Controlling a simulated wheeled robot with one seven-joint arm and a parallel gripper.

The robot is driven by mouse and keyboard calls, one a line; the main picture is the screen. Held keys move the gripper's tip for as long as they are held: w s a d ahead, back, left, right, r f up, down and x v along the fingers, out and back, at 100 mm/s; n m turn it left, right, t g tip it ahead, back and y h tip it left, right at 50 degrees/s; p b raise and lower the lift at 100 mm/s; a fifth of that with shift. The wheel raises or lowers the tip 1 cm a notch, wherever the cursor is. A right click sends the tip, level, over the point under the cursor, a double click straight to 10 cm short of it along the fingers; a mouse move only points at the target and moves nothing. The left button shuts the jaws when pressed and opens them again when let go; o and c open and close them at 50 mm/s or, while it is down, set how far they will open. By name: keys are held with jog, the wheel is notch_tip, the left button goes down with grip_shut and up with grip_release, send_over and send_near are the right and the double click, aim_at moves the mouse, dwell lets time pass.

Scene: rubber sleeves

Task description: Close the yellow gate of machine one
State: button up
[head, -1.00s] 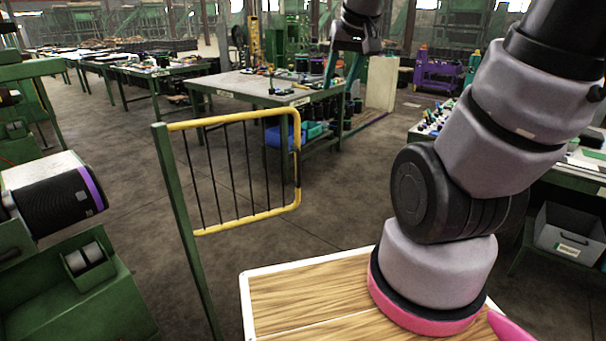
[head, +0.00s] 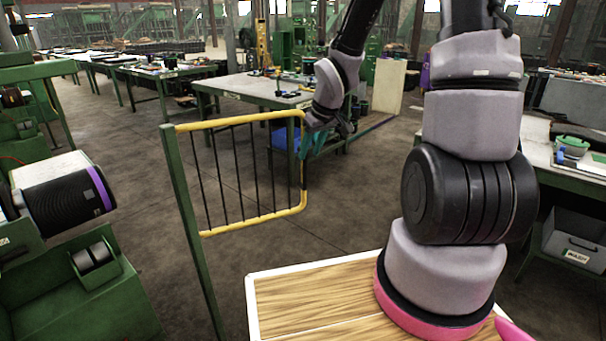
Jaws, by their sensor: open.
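The yellow gate (head: 245,223) is a yellow tube frame with thin dark upright bars, hinged on a green post (head: 192,225) at its left. It stands swung out over the floor, with its free end to the right. My gripper (head: 304,150), with teal fingers, is at the upper part of the gate's free right end, just beside the yellow tube in the picture. The fingers are small and partly overlap the gate's edge; I cannot tell whether they touch it. The gripper is open. Green machinery with a black roller (head: 68,203) and purple ring stands left of the post.
A green workbench (head: 250,88) with small parts and a blue bin (head: 284,138) under it stands behind the gate. Another bench (head: 565,165) with a grey drawer (head: 575,240) below is at the right. The floor (head: 130,165) around the gate is clear.

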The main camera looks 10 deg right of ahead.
aim_at(304, 170)
jog(key=x, duration=1)
grip_shut()
dwell(1.3)
